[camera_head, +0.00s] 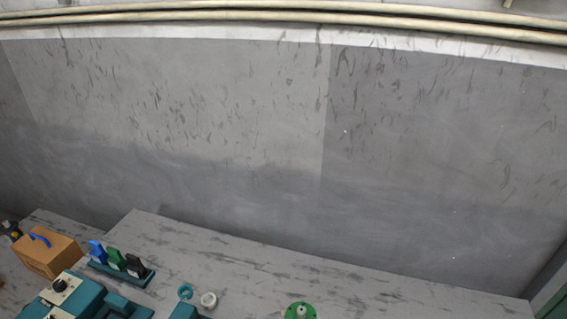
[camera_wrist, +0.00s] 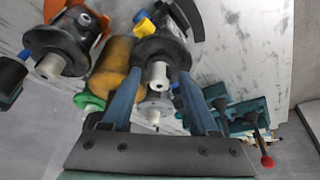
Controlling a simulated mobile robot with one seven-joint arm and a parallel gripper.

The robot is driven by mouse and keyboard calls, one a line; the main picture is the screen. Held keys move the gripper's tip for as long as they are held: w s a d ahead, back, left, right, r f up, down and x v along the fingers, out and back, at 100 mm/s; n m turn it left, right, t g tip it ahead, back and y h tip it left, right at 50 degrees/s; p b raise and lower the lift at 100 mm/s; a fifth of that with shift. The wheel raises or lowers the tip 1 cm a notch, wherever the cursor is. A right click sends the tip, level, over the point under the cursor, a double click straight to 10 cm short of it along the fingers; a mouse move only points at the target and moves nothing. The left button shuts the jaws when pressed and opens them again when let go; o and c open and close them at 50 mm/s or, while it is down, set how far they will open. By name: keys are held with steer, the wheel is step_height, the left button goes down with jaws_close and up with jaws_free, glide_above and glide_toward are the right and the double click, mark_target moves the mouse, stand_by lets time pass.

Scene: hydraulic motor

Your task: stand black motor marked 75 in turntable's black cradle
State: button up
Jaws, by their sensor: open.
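In the wrist view my gripper (camera_wrist: 160,74) is open, with its two blue fingers pointing at a black motor (camera_wrist: 164,52) with a pale shaft. The fingertips are at either side of its shaft end; I cannot tell whether they touch it. A second black motor (camera_wrist: 56,42) with a pale shaft is at the left. A black curved piece (camera_wrist: 188,18) shows beyond the middle motor; I cannot tell whether it is the cradle. I can read no 75 on either motor. I cannot make out the turntable for sure. The head view does not show my gripper.
A yellow-brown cylinder (camera_wrist: 112,66) and a grey motor-like part (camera_wrist: 155,106) are close to the fingers. In the head view, a teal device (camera_head: 80,298), a brown box (camera_head: 46,258), a tool rack (camera_head: 132,274) and a green round part (camera_head: 300,311) stand on the table. The table's back right is clear.

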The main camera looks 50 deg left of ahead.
steer(key=b+v, duration=0.1)
steer(key=v, duration=1.1)
steer(key=w+d+r+m+t+y, duration=0.15)
steer(key=w+r+m+t, duration=0.5)
steer(key=w+r, duration=1)
steer(key=w+d+r+m+t, duration=0.1)
steer(key=w+d+r+t, duration=0.15)
steer(key=r, duration=0.25)
steer(key=w+d+r+t, duration=0.1)
steer(key=r+t, duration=0.2)
steer(key=r, duration=0.3)
steer(key=w+d+r+m+t, duration=0.1)
steer(key=r+t, duration=0.1)
steer(key=r, duration=0.3)
steer(key=s+d+r+m+t+h, duration=0.2)
steer(key=s+d+r+t, duration=0.1)
steer(key=r, duration=0.7)
steer(key=s+d+r+m+t+h, duration=0.2)
steer(key=s+d+r+t, duration=0.1)
steer(key=r, duration=0.7)
steer(key=s+d+r+m+t+h, duration=0.2)
steer(key=r+t, duration=0.4)
steer(key=r, duration=0.4)
steer(key=s+d+m, duration=0.1)
steer(key=s+d, duration=0.1)
steer(key=shift+d, duration=0.35)
steer(key=shift+s, duration=0.1)
